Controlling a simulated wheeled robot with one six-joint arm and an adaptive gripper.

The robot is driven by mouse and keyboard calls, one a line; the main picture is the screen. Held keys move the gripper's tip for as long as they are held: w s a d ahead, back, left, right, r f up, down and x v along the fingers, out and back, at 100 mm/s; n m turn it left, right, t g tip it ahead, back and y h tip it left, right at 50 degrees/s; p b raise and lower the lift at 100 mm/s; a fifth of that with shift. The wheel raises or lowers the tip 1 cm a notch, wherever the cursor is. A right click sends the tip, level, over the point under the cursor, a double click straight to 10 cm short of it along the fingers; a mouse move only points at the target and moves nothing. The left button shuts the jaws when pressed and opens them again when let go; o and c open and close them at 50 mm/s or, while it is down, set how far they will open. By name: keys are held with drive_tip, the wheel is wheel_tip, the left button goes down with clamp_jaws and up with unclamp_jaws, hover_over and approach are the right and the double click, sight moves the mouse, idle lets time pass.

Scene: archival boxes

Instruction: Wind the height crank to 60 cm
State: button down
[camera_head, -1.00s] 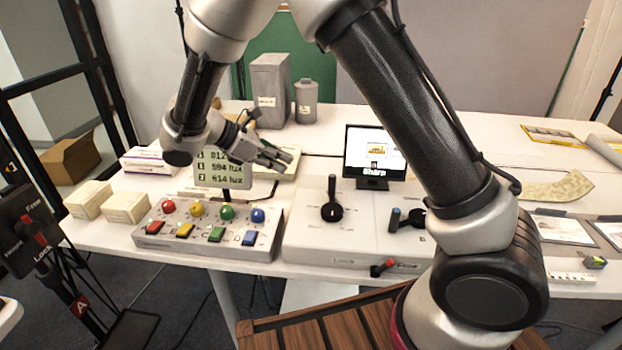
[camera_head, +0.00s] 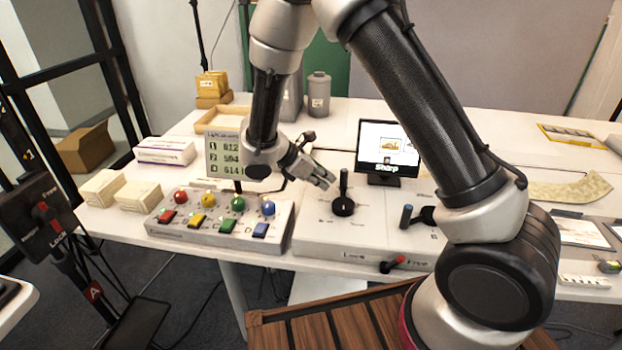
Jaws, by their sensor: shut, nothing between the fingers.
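A white control box (camera_head: 320,236) on the table carries a round black knob with an upright handle (camera_head: 343,206). To its right on the same box is a black crank with a blue-grey grip (camera_head: 407,217); my arm partly hides that area. My gripper (camera_head: 326,181) is shut and empty, just left of the upright handle in the picture and apparently above the box. I cannot read any height in cm.
A panel with coloured knobs and buttons (camera_head: 215,230) stands left of the box, with a lux display (camera_head: 224,155) behind it. A small monitor (camera_head: 389,147) stands behind the box. White boxes (camera_head: 122,190) lie at left. A "Free"/"Lock" stand (camera_head: 42,218) is at far left.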

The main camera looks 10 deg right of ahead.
sight(344, 171)
drive_tip(key=shift+w+d, duration=0.1)
drive_tip(key=shift+d, duration=0.35)
drive_tip(key=shift+d, duration=0.1)
drive_tip(key=shift+d+m+g, duration=0.15)
drive_tip(key=shift+m+g, duration=0.15)
drive_tip(key=shift+m, duration=0.1)
drive_tip(key=shift+w+d+m, duration=0.1)
drive_tip(key=shift+d+m, duration=0.15)
drive_tip(key=shift+m, duration=0.05)
drive_tip(key=shift+w+d+m+g, duration=0.1)
drive_tip(key=shift+d+m+g, duration=0.7)
drive_tip(key=shift+m+g, duration=0.4)
drive_tip(key=d+m+g, duration=0.2)
drive_tip(key=m, duration=0.1)
drive_tip(key=shift+y, duration=0.3)
drive_tip(key=shift+s+d+m+g+y, duration=0.45)
drive_tip(key=shift+d+m+g, duration=0.3)
drive_tip(key=shift+m, duration=0.25)
drive_tip(key=shift+a, duration=0.1)
